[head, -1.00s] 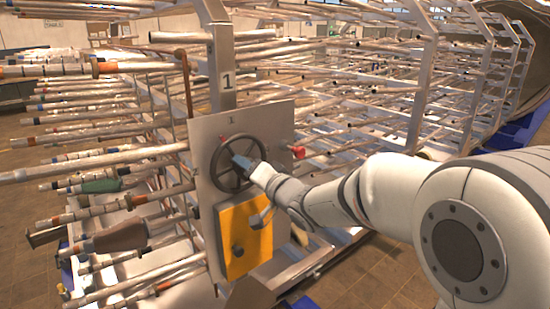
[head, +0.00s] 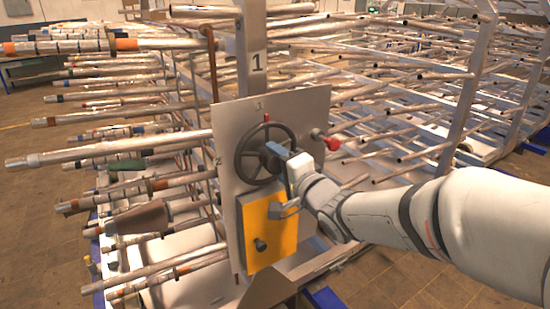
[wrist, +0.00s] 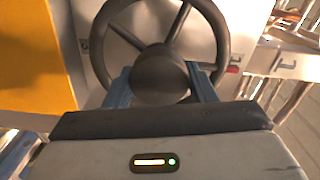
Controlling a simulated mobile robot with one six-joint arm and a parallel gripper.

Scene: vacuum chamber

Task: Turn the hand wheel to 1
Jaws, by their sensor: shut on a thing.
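The dark hand wheel (head: 240,150) is mounted on a pale upright panel (head: 229,115). A small red mark shows at the top of its rim, just below and slightly right of the "1" printed on the panel. A "2" is printed at the panel's left edge. My gripper (head: 277,152) reaches in from the right with its blue fingers at the wheel's middle. In the wrist view the wheel (wrist: 215,20) fills the upper middle, and my gripper (wrist: 161,88) has a finger on each side of the round hub, shut on it. Part of the lower rim is hidden.
A yellow box (head: 258,222) with a grey lever handle (head: 285,209) and a dark knob sits below the wheel. A red knob (head: 332,143) sticks out right of the panel. Racks of metal tubes (head: 110,148) project at left and behind.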

